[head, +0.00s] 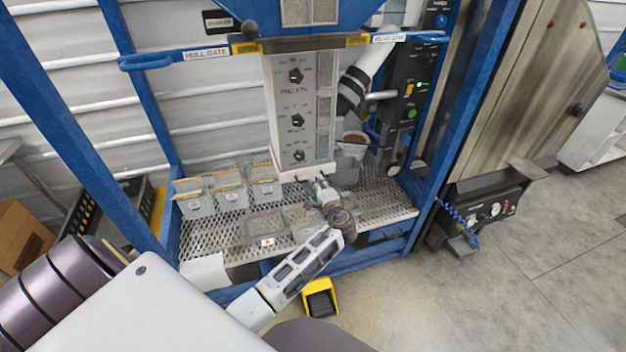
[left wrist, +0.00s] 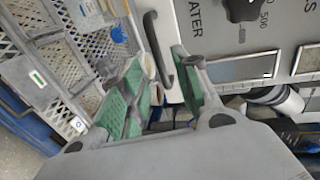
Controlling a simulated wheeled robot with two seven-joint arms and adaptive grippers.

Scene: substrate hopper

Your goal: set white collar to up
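The white collar (head: 305,172) is a pale band around the foot of the grey panelled column, above the mesh shelf. In the left wrist view the white collar (left wrist: 172,30) carries a dark curved handle (left wrist: 158,48). My left gripper (head: 320,186) is at the collar's front, low on the column. In the left wrist view my left gripper (left wrist: 156,80) is open, its green-padded fingers apart. The handle's lower end lies between the fingers in the picture; I cannot tell whether they touch it. My right gripper is not in view.
Clear bins (head: 230,190) stand on the mesh shelf (head: 215,235), and more trays sit near my left forearm. Blue frame posts (head: 75,130) flank the shelf. A yellow pedal (head: 321,300) is on the floor. Open floor lies to the right.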

